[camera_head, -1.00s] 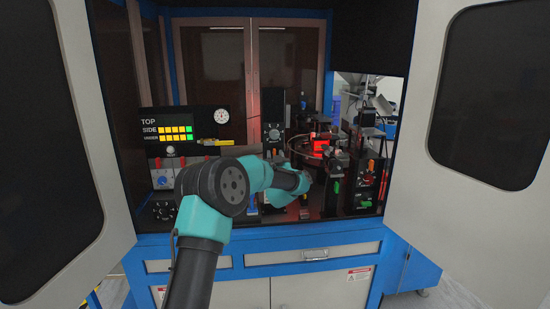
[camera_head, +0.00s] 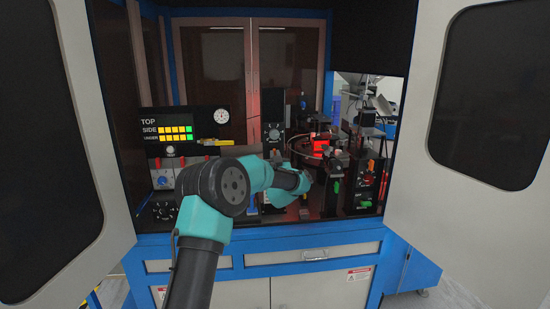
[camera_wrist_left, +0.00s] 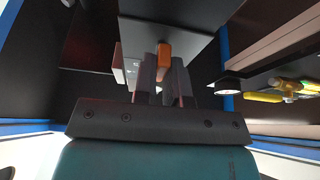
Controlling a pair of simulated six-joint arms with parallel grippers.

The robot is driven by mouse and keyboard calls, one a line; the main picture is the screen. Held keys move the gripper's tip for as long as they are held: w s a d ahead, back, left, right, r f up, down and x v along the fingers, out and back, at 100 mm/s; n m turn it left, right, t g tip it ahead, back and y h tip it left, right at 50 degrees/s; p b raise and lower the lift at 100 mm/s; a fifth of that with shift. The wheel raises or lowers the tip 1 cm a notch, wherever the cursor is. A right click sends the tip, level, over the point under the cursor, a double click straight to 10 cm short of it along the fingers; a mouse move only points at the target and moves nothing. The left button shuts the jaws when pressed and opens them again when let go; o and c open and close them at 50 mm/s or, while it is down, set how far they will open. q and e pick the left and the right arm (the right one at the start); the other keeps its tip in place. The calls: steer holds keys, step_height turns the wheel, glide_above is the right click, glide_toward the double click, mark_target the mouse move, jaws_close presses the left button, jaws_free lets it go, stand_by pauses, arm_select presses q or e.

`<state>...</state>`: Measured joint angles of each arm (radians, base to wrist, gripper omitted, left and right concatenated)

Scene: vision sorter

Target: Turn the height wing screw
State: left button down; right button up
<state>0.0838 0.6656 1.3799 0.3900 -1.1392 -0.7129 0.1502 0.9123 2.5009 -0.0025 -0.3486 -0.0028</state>
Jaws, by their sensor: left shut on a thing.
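In the left wrist view an orange tab (camera_wrist_left: 165,49), which looks like the wing of a screw, stands at the tips of my left gripper (camera_wrist_left: 165,66). The two dark fingers are close together and shut on it, just below a dark flat plate (camera_wrist_left: 190,38). In the head view my left gripper (camera_head: 306,183) points right, low inside the machine, and its wrist mostly hides the fingers. The held orange piece cannot be made out there. The screw's turn angle cannot be told. My right gripper is in neither view.
A black post with a dial (camera_head: 273,134) stands behind my left wrist. A red-lit block (camera_head: 320,146) sits near a round plate to the right. More black stands with coloured knobs (camera_head: 365,203) stand close on the right. A display panel (camera_head: 168,134) is at left.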

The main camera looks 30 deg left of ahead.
arm_select(q)
steer(key=shift+n, duration=0.3)
steer(key=shift+w+d+r+n+g+y, duration=0.1)
steer(key=shift+n+g+y, duration=0.15)
steer(key=shift+n+g, duration=2.25)
steer(key=shift+s+a+f+n+g+y, duration=0.1)
steer(key=shift+n+g+y, duration=0.3)
steer(key=shift+n, duration=4.25)
steer(key=shift+w+d+r+n+g+y, duration=0.15)
steer(key=shift+n+g, duration=1.35)
steer(key=shift+n, duration=2.05)
steer(key=c, duration=1.2)
jaws_free()
steer(key=shift+d, duration=0.1)
